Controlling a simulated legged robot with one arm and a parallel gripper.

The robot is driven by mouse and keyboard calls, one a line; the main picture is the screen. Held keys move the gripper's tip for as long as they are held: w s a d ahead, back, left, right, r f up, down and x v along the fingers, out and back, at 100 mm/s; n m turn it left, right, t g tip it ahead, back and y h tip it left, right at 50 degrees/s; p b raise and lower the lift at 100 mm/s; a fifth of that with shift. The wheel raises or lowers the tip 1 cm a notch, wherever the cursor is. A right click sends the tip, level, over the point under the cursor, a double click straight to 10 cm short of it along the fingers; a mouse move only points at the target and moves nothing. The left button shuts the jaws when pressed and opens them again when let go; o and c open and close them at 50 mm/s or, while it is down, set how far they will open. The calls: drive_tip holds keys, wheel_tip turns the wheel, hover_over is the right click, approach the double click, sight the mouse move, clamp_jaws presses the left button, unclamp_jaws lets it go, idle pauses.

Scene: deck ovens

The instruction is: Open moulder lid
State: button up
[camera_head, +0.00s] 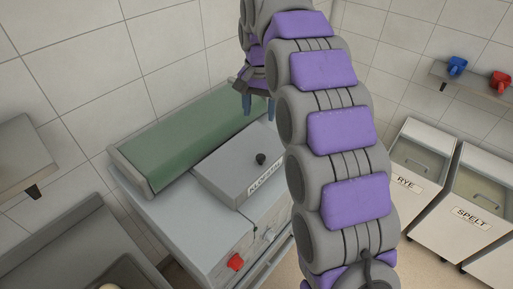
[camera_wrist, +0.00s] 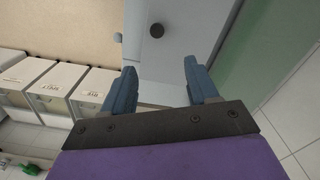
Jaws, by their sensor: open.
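The moulder (camera_head: 165,215) is a pale grey machine with a green belt (camera_head: 195,135) along its back. Its grey lid (camera_head: 225,172) lies flat on top, with a lettered label on its front and a black knob (camera_head: 261,158). My gripper (camera_head: 258,105) is open and empty, with blue fingers above the belt side of the lid, behind the knob. In the wrist view, my gripper (camera_wrist: 160,78) has its fingers spread apart, and the black knob (camera_wrist: 156,30) shows beyond the fingertips, not between them. My arm hides part of the moulder's right side.
A red knob (camera_head: 236,262) is on the moulder's front. White bins labelled RYE (camera_head: 405,182) and SPELT (camera_head: 470,215) stand at right. A shelf (camera_head: 480,82) above holds a blue mug (camera_head: 457,65) and a red mug (camera_head: 499,82). Tiled walls close off the back.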

sight(261, 156)
drive_tip(key=f, duration=1.1)
drive_tip(key=d+f+b, duration=0.1)
drive_tip(key=f, duration=0.5)
drive_tip(key=shift+a, duration=0.1)
drive_tip(key=shift+a, duration=0.1)
drive_tip(key=shift+a, duration=0.15)
drive_tip(key=shift+c, duration=1.2)
drive_tip(key=shift+d, duration=0.25)
drive_tip(key=c, duration=0.4)
clamp_jaws()
